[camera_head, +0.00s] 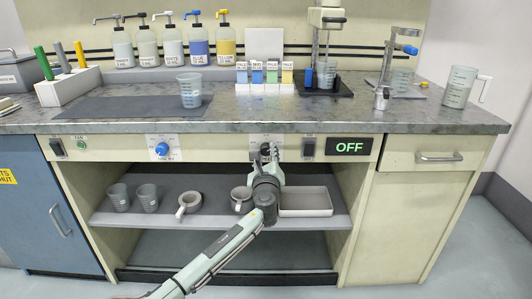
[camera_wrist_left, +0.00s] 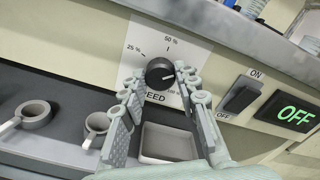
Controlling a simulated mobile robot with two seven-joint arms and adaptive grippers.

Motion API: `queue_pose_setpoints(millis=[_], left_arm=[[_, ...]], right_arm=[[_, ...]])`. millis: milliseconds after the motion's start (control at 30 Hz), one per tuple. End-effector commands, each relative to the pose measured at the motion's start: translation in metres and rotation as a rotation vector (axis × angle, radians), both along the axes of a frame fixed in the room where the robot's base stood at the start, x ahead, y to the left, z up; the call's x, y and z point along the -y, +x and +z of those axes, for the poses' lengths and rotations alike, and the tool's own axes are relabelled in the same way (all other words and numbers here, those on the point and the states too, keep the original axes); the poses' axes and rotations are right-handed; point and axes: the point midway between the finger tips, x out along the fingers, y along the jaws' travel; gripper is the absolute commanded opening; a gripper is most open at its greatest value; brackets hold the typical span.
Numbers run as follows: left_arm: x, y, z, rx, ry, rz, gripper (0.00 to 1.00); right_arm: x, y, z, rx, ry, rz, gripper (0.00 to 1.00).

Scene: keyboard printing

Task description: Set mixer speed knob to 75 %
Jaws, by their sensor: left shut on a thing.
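The mixer speed knob (camera_wrist_left: 160,73) is black and round, on a white scale plate (camera_wrist_left: 190,48) marked 25 % at upper left and 50 % at the top. Its 75 % mark is hidden, and I cannot read its exact setting. My left gripper (camera_head: 268,156) reaches up to the panel under the counter. In the wrist view its two fingers (camera_wrist_left: 160,76) lie on either side of the knob, shut on it. In the head view the knob (camera_head: 265,148) is partly covered by the gripper. My right gripper is in neither view.
Right of the knob are a black ON/OFF switch (camera_wrist_left: 241,98) and a green "OFF" display (camera_wrist_left: 295,115). A blue knob (camera_head: 162,149) is further left on the panel. Below, an open shelf (camera_head: 221,219) holds cups and a grey tray (camera_head: 306,202). Bottles and a mixer stand on the counter.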

Motion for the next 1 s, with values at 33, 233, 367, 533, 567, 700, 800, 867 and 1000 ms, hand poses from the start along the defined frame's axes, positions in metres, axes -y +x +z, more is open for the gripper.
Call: queue_pose_setpoints(millis=[33, 233, 367, 533, 567, 700, 800, 867, 1000], left_arm=[[0.0001, 0.0003, 0.0009, 0.001, 0.035, 0.000, 0.02], [0.0001, 0.0003, 0.0009, 0.001, 0.157, 0.000, 0.02], [-0.0001, 0.0003, 0.0007, 0.001, 0.211, 0.001, 0.02], [0.0002, 0.0001, 0.0002, 0.000, 0.251, 0.000, 0.02], [0.0002, 0.0001, 0.0002, 0.000, 0.255, 0.000, 0.02], [0.0003, 0.0001, 0.0002, 0.000, 0.267, 0.000, 0.02], [0.0003, 0.0001, 0.0001, 0.000, 0.268, 0.000, 0.02], [0.0003, 0.0001, 0.0001, 0.000, 0.268, 0.000, 0.02], [0.0003, 0.0001, 0.0001, 0.000, 0.267, 0.000, 0.02]], right_arm=[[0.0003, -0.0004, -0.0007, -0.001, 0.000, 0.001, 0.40], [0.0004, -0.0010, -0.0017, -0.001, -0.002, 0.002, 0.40], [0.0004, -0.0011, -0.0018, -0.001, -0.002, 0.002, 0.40], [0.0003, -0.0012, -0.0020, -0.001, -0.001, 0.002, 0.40], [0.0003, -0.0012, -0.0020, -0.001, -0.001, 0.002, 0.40], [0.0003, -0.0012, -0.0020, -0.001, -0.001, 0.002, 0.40], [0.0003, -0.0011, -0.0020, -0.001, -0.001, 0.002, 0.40], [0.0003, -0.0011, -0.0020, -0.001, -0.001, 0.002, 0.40], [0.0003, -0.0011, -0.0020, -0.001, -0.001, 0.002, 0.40]])
